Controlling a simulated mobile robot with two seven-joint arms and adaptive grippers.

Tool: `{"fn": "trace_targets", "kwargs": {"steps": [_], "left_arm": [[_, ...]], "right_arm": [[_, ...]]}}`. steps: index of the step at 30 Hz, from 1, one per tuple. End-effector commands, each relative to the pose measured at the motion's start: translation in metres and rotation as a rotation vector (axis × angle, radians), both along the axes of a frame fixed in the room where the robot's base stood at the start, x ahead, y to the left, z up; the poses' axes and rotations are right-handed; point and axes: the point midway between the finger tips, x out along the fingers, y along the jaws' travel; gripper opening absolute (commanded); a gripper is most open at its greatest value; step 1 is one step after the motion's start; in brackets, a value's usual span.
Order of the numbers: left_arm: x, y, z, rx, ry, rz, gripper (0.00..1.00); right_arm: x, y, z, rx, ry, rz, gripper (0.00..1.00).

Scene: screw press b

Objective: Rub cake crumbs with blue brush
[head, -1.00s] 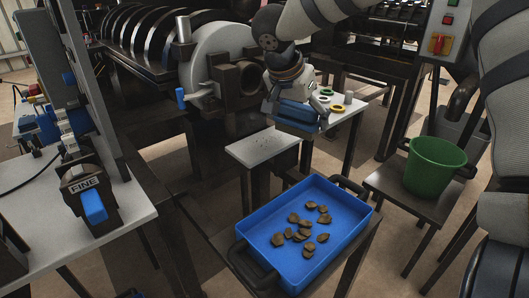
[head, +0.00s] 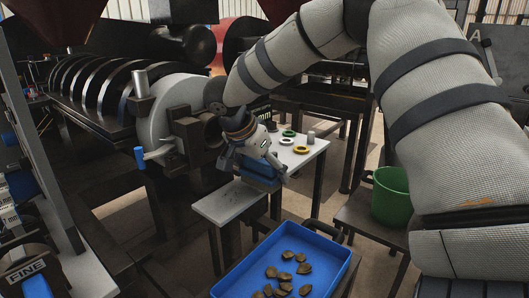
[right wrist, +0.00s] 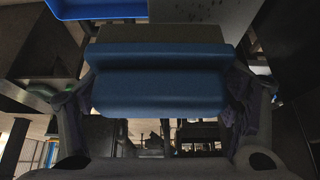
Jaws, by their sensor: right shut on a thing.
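In the right wrist view the blue brush (right wrist: 160,82) lies crosswise between the two fingers (right wrist: 160,100). Dark specks like cake crumbs (right wrist: 203,13) show on a grey surface at the top of that view. In the head view now I cannot make out crumbs on the table. Whether the bristles touch the table is hidden. My left gripper is not in view.
A blue tray (head: 228,284) with several brown pieces stands in front. The press (head: 170,110) with its blue-handled crank is behind. A green bucket (head: 390,197) stands farther right.

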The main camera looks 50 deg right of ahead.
Motion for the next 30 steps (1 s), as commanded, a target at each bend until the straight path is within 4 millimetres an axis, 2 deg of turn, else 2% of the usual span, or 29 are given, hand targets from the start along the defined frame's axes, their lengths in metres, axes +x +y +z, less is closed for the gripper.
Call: {"fn": "trace_targets", "kwargs": {"steps": [1, 9, 15, 21, 30], "left_arm": [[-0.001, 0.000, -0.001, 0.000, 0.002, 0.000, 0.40], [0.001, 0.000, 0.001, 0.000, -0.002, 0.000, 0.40], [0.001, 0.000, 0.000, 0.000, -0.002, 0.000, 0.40], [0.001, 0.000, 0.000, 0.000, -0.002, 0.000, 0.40], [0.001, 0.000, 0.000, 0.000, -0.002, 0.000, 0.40]], "right_arm": [[-0.001, 0.000, -0.011, 0.001, 0.006, 0.001, 0.51], [-0.004, 0.051, -0.007, -0.001, 0.001, 0.004, 0.51], [-0.007, 0.081, -0.007, -0.001, 0.001, 0.003, 0.51], [-0.008, 0.095, -0.007, 0.000, -0.001, 0.001, 0.51], [-0.008, 0.096, -0.007, 0.000, 0.000, 0.001, 0.51]]}}
